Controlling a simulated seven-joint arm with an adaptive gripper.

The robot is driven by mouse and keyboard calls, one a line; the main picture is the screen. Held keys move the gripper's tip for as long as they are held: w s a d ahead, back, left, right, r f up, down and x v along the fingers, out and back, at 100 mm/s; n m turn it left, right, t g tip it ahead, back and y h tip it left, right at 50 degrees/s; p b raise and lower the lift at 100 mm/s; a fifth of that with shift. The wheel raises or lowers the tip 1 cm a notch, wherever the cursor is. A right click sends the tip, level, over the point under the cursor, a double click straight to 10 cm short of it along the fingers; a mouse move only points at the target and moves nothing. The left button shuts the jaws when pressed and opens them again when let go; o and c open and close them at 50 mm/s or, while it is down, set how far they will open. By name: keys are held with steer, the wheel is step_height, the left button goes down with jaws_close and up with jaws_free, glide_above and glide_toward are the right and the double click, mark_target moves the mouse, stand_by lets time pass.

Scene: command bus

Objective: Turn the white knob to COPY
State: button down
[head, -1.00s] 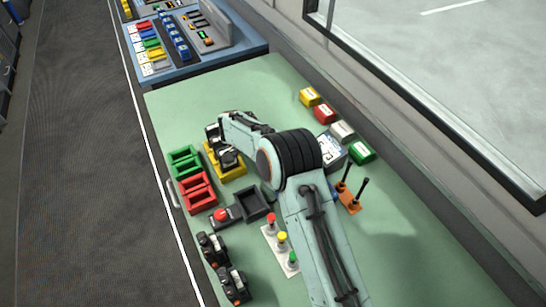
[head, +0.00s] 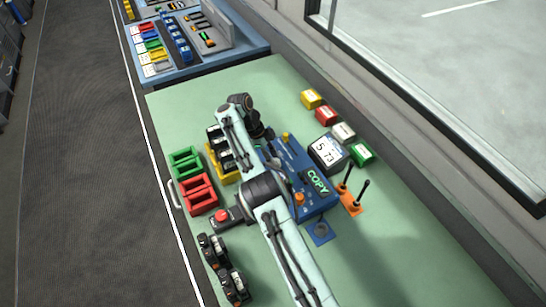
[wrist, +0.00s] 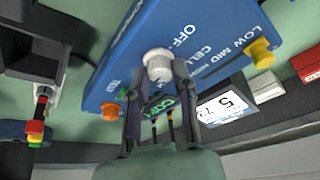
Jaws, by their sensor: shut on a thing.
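The blue radio box (head: 290,165) lies on the green table, and its green display (head: 317,182) reads COPY in the head view. The white knob (wrist: 158,62) shows in the wrist view on the box face, below the printed word OFF. My gripper (wrist: 157,80) is shut on this knob, with one finger at each side. The knob's pointer mark cannot be made out.
A yellow knob (wrist: 262,52) and an orange knob (wrist: 110,112) sit on the same box. Orange-based black levers (head: 352,200) stand to the right. Red trays (head: 198,194) and a red button (head: 222,215) lie left.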

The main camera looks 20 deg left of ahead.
steer(key=shift+m, duration=0.5)
steer(key=c, duration=0.9)
jaws_free()
steer(key=shift+r, duration=0.1)
step_height(320, 180, up, 10)
steer(key=shift+f, duration=0.15)
steer(key=shift+w+d, duration=0.1)
